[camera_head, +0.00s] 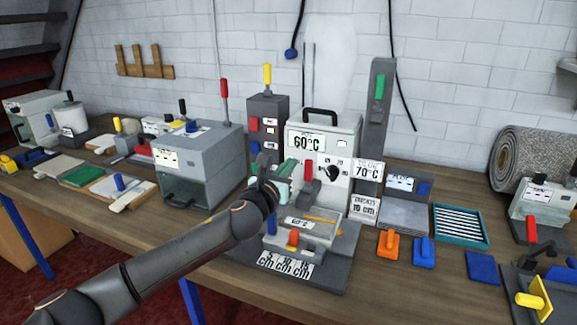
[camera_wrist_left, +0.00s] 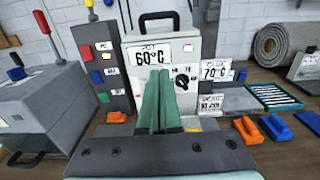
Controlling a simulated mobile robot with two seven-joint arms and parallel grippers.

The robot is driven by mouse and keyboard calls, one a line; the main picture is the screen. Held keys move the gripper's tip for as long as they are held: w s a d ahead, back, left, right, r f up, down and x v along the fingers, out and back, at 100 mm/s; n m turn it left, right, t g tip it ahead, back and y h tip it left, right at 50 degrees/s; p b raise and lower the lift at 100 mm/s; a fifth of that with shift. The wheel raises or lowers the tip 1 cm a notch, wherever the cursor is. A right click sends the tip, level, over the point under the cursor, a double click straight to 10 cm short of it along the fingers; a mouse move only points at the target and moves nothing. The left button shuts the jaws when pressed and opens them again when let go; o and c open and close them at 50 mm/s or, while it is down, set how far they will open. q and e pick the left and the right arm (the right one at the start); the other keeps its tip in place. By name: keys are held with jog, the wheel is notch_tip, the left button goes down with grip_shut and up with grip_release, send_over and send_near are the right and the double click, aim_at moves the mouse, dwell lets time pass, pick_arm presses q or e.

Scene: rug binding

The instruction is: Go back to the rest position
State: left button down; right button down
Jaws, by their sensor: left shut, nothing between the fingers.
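My left arm reaches in from the lower left in the head view. Its gripper (camera_head: 283,190) is above the bench, in front of the white 60°C box (camera_head: 338,130). In the left wrist view the two green fingers (camera_wrist_left: 159,78) lie together, shut with nothing between them, and cover part of the box front. My right gripper is in neither view.
A grey press box (camera_head: 197,160) stands left of the gripper, and a dark column (camera_head: 267,125) with coloured buttons is behind. A 70°C post (camera_head: 381,110), orange (camera_head: 390,244) and blue tools, and a rolled rug (camera_head: 530,160) are right. The bench front edge is partly clear.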

pick_arm(q)
jog(key=s+f+n+g, duration=0.2)
jog(key=s+f+n, duration=0.75)
jog(key=f, duration=0.35)
jog(key=s+f+n+g, duration=0.3)
jog(key=s+f+n, duration=0.65)
jog(key=f, duration=0.45)
jog(key=s+a+f+n+g+y, duration=0.1)
jog(key=s+a+f+n, duration=0.3)
jog(key=s+n, duration=0.2)
jog(key=s+a+f+n+g+y, duration=0.1)
jog(key=s+a+f+n, duration=0.3)
jog(key=s, duration=0.5)
jog(key=s+a+f+n+y, duration=0.1)
jog(key=s+a+f+n, duration=0.3)
jog(key=s+n, duration=0.4)
jog(key=shift+a+f+n+g, duration=0.3)
jog(key=shift+a+f+g, duration=0.1)
jog(key=shift+f, duration=0.25)
